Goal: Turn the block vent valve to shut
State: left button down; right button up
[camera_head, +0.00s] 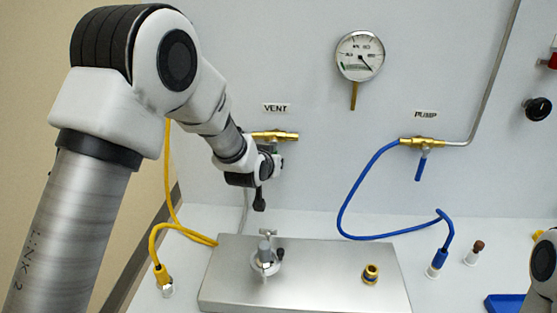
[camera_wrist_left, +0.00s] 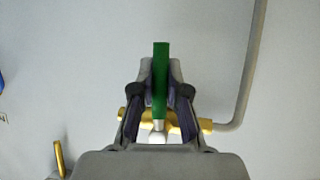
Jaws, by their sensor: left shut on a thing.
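The vent valve is a brass body (camera_head: 276,135) on the grey wall panel, under the VENT label (camera_head: 276,107). It also shows in the left wrist view (camera_wrist_left: 190,125). Its green lever (camera_wrist_left: 161,75) stands crosswise to the brass body in the left wrist view. My left gripper (camera_head: 268,178) is at the valve, its two fingers (camera_wrist_left: 160,90) closed on either side of the lever. In the head view the gripper hides the lever. Part of my right arm shows at the right edge, but its gripper is out of view.
To the right are a pressure gauge (camera_head: 360,55) and the pump valve (camera_head: 422,142) with a blue lever (camera_head: 421,168) and blue hose (camera_head: 353,195). Below is a steel block (camera_head: 320,270) with fittings. A yellow hose (camera_head: 170,185) runs at the left.

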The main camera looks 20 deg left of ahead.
pick_arm(q)
jog(key=shift+a, duration=0.15)
dwell(0.4)
jog(key=c, duration=1.2)
grip_release()
jog(key=shift+o, duration=0.2)
jog(key=v, duration=1.2)
